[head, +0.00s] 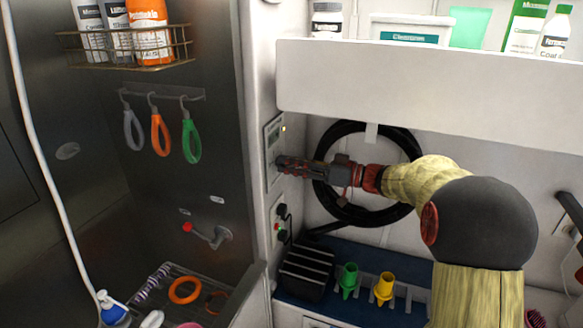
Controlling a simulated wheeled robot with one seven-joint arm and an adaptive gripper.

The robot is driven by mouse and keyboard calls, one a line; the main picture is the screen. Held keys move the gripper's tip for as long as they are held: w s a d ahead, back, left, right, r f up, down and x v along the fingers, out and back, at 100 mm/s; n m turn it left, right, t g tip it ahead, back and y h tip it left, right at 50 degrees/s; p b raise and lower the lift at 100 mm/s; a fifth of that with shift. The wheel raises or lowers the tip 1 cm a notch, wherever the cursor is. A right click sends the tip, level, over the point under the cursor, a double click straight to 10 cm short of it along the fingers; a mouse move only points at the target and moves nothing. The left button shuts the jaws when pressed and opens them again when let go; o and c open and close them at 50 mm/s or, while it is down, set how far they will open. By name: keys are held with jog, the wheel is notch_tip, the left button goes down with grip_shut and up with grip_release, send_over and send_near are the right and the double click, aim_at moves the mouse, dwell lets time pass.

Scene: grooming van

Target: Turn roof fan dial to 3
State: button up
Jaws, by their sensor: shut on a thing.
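A narrow control panel (273,135) with a small lit yellow spot is set in the white wall pillar, seen at a steep angle. My gripper (281,164) reaches in from the right, level, with its fingertips at the lower part of this panel. It is shut on the roof fan dial there. The fingers cover the dial, so its pointer and numbers cannot be read.
A coiled black hose (345,132) hangs behind my gripper. A white shelf (420,92) with bottles juts out above my arm. Below are a black-knobbed switch box (281,225), a black slotted block (305,272) and green and yellow nozzles. A steel tub stall is at left.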

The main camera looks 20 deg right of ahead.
jog(key=shift+f+m+p, duration=0.2)
jog(key=shift+m+p, duration=3.1)
jog(key=shift+m, duration=3.55)
jog(key=shift+f+m+p, duration=0.15)
jog(key=shift+m+p, duration=3.15)
jog(key=shift+m, duration=3.55)
jog(key=shift+f, duration=0.1)
jog(key=o, duration=1.2)
jog(key=shift+c, duration=0.2)
jog(key=shift+w, duration=0.1)
